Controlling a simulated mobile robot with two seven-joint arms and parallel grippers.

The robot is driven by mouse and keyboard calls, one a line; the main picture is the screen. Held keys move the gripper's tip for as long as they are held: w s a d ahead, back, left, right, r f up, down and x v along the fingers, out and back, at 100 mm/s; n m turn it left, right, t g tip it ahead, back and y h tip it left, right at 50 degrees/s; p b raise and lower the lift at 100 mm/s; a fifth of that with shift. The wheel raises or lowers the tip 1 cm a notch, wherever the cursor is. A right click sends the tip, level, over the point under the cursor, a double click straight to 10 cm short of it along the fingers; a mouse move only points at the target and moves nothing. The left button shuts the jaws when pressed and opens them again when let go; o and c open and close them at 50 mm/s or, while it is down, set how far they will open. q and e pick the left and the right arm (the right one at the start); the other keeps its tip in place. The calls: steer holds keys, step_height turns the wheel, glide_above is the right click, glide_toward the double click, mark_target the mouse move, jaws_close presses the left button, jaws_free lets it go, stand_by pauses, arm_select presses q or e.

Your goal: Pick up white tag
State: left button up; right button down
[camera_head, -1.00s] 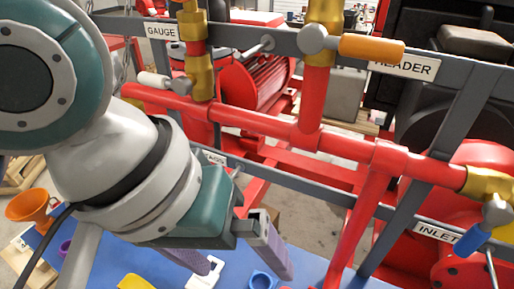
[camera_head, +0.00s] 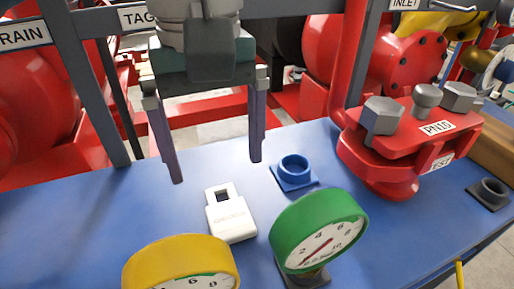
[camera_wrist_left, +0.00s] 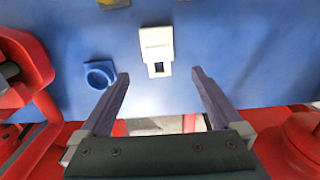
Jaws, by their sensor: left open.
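The white tag (camera_head: 231,216) lies flat on the blue tabletop in the head view, with a square hole at its far end and faint lettering on its face. It also shows in the left wrist view (camera_wrist_left: 157,48), ahead of the fingertips and roughly centred between them. My left gripper (camera_head: 217,172) is open and empty, its two fingers spread wide and pointing down above the far part of the table. Its fingertips (camera_wrist_left: 159,74) are apart from the tag. My right gripper is not in view.
A blue ring holder (camera_head: 294,172) sits right of the tag. A green gauge (camera_head: 318,229) and a yellow gauge (camera_head: 181,262) stand nearer. A red flange block (camera_head: 408,140) marked PN10 is at the right. The blue table (camera_head: 80,220) is clear at left.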

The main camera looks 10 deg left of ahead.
mark_target(226, 208)
arm_select(q)
step_height(226, 208, down, 3)
steer(key=shift+w+d+f+b, duration=0.1)
steer(key=shift+d+f+b, duration=0.05)
steer(key=shift+b, duration=0.15)
steer(key=f+b, duration=0.1)
steer(key=f, duration=0.4)
steer(key=shift+s, duration=0.2)
steer(key=shift+c, duration=0.4)
steer(key=shift+c, duration=0.8)
steer(key=c, duration=1.1)
steer(key=shift+c, duration=0.2)
steer(key=shift+r, duration=0.1)
step_height(226, 208, up, 20)
steer(key=p, duration=0.5)
